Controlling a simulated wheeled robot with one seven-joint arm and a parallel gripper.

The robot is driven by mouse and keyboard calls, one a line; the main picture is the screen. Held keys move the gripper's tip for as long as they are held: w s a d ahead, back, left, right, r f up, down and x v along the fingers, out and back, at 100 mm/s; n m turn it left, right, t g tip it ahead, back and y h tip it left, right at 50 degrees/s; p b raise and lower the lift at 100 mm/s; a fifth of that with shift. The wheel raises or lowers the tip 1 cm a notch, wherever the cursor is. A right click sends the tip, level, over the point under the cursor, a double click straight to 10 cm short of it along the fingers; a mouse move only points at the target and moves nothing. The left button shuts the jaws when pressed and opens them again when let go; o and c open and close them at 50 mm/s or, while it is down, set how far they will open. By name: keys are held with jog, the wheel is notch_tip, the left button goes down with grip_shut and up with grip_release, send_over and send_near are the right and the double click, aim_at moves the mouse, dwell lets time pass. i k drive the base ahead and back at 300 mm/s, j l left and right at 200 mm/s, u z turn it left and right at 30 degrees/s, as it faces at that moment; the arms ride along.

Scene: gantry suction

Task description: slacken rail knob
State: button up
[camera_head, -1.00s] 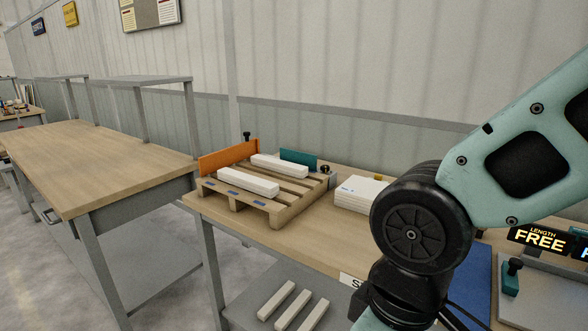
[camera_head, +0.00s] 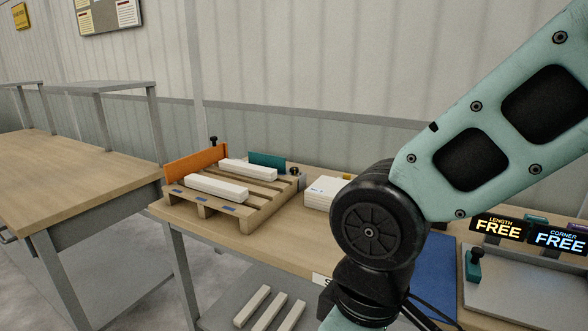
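An orange rail (camera_head: 196,165) stands along the left edge of a wooden pallet, with a black knob (camera_head: 213,140) on a post at its far end. A teal rail (camera_head: 267,162) stands along the pallet's back edge. A second black knob (camera_head: 294,171) sits near the right end of the teal rail. I cannot tell which knob is the rail knob, or how tight either is. My gripper is out of view; only my arm crosses the right side of the picture.
The pallet (camera_head: 255,206) carries two white bars. A white stack (camera_head: 320,192) lies right of it. Signs reading LENGTH FREE (camera_head: 498,227) and CORNER FREE (camera_head: 560,239) stand behind a grey plate with a teal clamp (camera_head: 474,266). Another workbench (camera_head: 85,165) stands left across a gap.

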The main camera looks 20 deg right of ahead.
aim_at(293, 170)
jog(key=i+j+z, duration=0.15)
jog(key=i+j, duration=0.75)
jog(key=i+j+z, duration=0.1)
jog(key=i+j, duration=0.7)
jog(key=j, duration=0.15)
